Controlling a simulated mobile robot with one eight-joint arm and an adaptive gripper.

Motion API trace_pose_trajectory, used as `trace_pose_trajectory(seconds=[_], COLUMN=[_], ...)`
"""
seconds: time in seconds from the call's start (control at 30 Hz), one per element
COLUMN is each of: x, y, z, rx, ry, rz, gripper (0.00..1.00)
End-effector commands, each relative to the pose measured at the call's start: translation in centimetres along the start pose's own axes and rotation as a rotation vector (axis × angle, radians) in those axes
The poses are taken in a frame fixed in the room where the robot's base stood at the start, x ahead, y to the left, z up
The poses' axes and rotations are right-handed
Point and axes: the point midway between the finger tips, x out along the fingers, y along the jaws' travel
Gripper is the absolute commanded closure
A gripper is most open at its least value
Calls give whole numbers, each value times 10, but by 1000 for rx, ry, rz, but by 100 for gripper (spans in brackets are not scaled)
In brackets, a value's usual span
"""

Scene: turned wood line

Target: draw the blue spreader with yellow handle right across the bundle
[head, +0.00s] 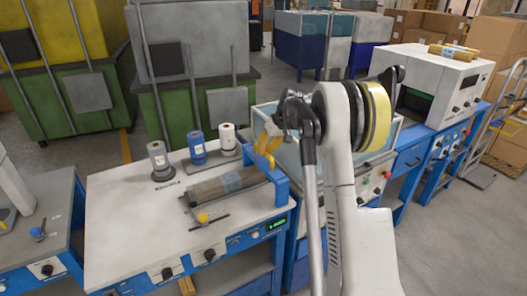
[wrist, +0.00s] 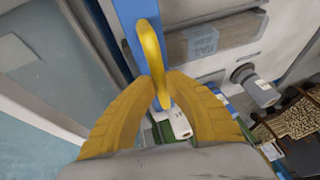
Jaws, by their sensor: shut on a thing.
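The blue spreader (head: 281,188) is at the bundle's right end in the head view. In the wrist view its blue body (wrist: 131,14) runs beside the bundle's end, with a gap showing between them. My gripper (head: 265,158) has its yellow fingers closed around the spreader's yellow handle (wrist: 151,45). My arm and fingers hide part of the spreader. I cannot tell whether its underside touches the bench.
A grey spool (head: 158,158), a blue spool (head: 197,145) and a white spool (head: 227,138) stand behind the bundle. A glass-sided tank (head: 285,152) adjoins the bench at the right. The bench's left front is clear.

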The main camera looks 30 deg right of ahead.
Motion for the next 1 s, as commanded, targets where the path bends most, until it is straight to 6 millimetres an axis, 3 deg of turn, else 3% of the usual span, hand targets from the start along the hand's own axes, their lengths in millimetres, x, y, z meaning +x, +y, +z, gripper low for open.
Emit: trace_pose_trajectory(seconds=[0.07,0.1,0.17,0.57,1.0], x=[0,0,0,-8,-98], y=[4,4,4,2,2], z=[1,1,1,0,1], rx=[1,1,2,2,3], ry=[0,0,0,1,2], rz=[6,7,6,4,5], gripper=[100,78,62,62,62])
